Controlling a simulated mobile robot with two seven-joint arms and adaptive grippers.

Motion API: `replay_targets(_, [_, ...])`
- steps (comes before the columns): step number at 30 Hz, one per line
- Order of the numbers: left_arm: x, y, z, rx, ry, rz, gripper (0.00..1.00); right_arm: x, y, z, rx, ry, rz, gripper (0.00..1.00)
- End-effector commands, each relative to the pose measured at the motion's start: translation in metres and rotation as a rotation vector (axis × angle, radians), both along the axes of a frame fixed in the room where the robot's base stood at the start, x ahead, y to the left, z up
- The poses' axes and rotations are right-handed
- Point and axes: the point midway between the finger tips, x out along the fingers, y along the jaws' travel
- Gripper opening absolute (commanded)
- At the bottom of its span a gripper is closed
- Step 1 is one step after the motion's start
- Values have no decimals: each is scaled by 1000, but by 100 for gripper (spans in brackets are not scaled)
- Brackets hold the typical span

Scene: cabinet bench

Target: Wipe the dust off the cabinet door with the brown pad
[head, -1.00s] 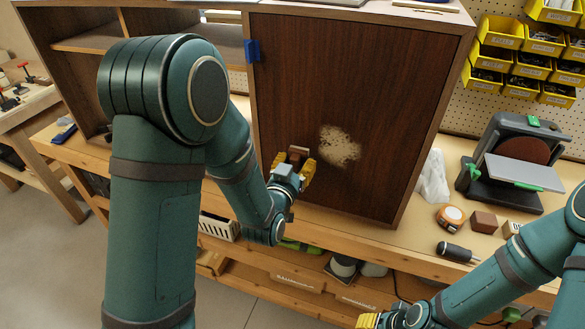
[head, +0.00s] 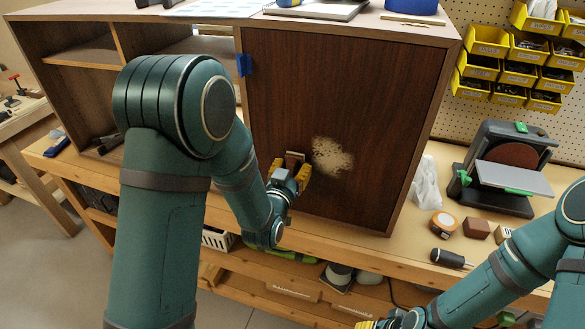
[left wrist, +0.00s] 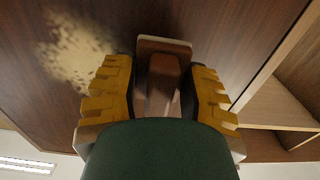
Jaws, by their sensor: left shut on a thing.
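The cabinet door (head: 330,110) is dark brown wood with a pale dust patch (head: 331,156) at its lower middle. The dust patch shows at upper left in the left wrist view (left wrist: 76,55). My left gripper (head: 291,170) is shut on the brown pad (head: 294,157), just left of the dust patch in the head view. In the left wrist view the pad (left wrist: 160,75) sits between the yellow fingers, its flat face toward the door. I cannot tell if it touches the door. My right gripper (head: 372,323) is partly cut off at the bottom edge, its jaws unclear.
A blue door handle (head: 244,65) is at the door's upper left. On the bench at right are a sander (head: 505,170), a tape measure (head: 444,223), a brown block (head: 476,228), a dark cylindrical tool (head: 451,258) and a crumpled white cloth (head: 425,185). Open shelves are left of the door.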

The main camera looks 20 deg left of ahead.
Motion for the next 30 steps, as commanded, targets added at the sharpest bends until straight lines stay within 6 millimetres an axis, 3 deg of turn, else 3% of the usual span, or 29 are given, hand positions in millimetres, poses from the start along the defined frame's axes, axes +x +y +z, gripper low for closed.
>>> replay_targets(30, [14, 0, 0, 0, -2, 0, 3, 0, 0, -5, 0, 0, 0, 47])
